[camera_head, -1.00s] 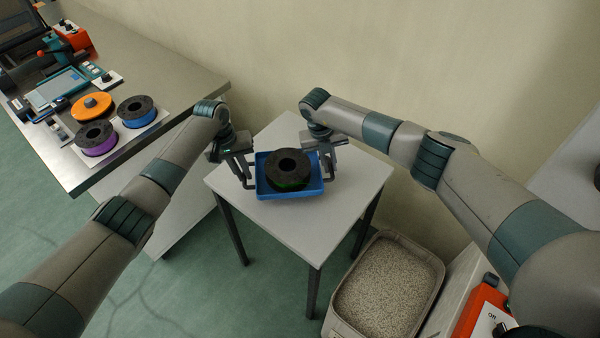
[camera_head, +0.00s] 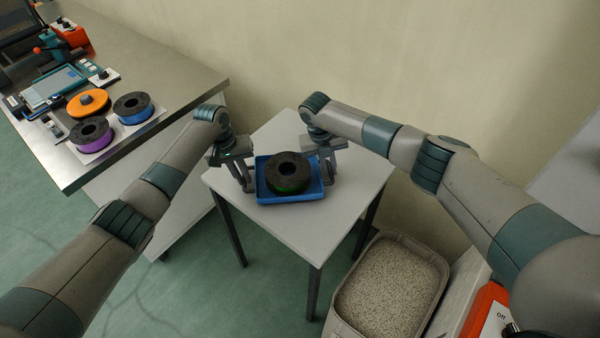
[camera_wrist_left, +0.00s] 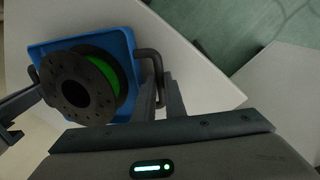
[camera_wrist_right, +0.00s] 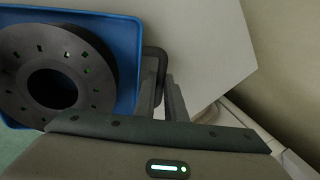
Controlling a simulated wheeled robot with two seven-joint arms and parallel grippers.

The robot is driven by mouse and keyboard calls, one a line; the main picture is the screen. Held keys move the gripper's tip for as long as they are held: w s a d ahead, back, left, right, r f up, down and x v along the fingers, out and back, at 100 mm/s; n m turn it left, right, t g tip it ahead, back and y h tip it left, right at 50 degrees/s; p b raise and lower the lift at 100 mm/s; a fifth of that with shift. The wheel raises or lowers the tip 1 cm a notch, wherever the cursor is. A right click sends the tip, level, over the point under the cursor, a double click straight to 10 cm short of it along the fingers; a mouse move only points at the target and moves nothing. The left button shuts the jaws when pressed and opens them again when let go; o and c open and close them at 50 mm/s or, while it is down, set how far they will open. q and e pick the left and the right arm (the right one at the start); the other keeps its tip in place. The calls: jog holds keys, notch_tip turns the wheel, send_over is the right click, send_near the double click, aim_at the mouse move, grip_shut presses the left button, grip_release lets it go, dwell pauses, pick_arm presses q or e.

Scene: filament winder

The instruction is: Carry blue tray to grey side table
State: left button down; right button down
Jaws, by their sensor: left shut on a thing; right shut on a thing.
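The blue tray (camera_head: 290,200) is level over the top of the grey side table (camera_head: 305,225), near its middle. I cannot tell whether it rests on the surface or hangs just above it. A black spool with green filament (camera_head: 289,174) lies flat in the tray. My left gripper (camera_head: 249,188) is shut on the tray's left handle; that dark handle (camera_wrist_left: 153,62) shows in the left wrist view. My right gripper (camera_head: 329,178) is shut on the right handle, and this handle (camera_wrist_right: 158,60) shows in the right wrist view.
A steel bench (camera_head: 150,75) at the left holds orange (camera_head: 88,103), blue (camera_head: 133,108) and purple (camera_head: 92,134) spools and devices. A bin of speckled granules (camera_head: 390,285) stands on the floor right of the table. The wall is close behind. The tabletop around the tray is clear.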

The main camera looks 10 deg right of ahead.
pick_arm(q)
jog(key=shift+f+b, duration=0.55)
jog(key=shift+f, duration=0.15)
pick_arm(e)
jog(key=shift+f, duration=0.7)
pick_arm(q)
jog(key=c, duration=1.8)
grip_release()
jog(key=shift+r, duration=0.1)
pick_arm(e)
jog(key=c, duration=1.8)
grip_release()
jog(key=shift+r, duration=0.15)
pick_arm(q)
jog(key=shift+r+p, duration=0.2)
jog(key=shift+p, duration=0.1)
pick_arm(e)
jog(key=shift+r, duration=0.15)
